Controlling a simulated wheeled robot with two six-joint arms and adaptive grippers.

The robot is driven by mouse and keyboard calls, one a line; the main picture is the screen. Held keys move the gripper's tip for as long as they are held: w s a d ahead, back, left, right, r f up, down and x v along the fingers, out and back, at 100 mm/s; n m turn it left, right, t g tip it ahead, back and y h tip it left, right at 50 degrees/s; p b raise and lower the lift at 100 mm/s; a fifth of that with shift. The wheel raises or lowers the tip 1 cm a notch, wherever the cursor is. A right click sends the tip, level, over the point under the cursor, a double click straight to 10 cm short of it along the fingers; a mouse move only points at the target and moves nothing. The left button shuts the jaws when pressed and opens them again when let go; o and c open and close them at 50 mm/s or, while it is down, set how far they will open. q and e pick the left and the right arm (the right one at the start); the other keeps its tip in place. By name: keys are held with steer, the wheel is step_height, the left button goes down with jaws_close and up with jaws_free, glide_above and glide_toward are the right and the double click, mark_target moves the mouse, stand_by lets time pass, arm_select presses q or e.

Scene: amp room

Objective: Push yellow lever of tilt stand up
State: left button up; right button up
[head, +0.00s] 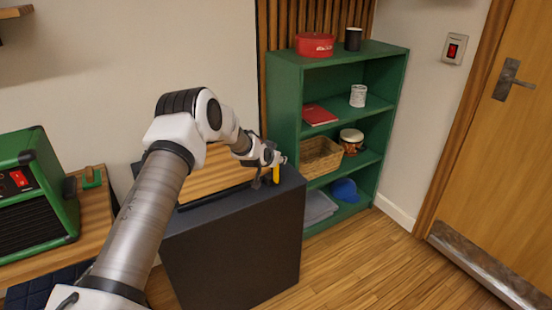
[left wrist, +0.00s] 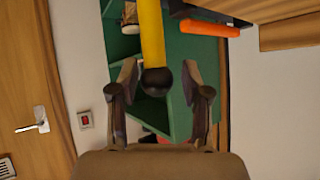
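The tilt stand's yellow lever (head: 276,174) shows as a short yellow piece just below my left gripper (head: 270,160), at the right end of the black cabinet top. In the left wrist view the yellow lever (left wrist: 152,35) comes in from the top edge and ends in a black ball knob. The left gripper (left wrist: 160,90) is open there, with one finger on each side of the knob and visible gaps to both. A wood-faced panel (head: 215,172) stands on the cabinet behind my arm; much of the stand is hidden. My right gripper is in neither view.
The black cabinet (head: 240,245) stands beside a green shelf (head: 290,110) with several items. A green amp (head: 35,200) sits at the left. An orange bar (left wrist: 210,28) shows near the lever in the left wrist view. Open floor (head: 370,265) lies toward the door.

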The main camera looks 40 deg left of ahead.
arm_select(q)
steer(key=shift+a, duration=0.1)
steer(key=v, duration=1.2)
steer(key=shift+f, duration=0.1)
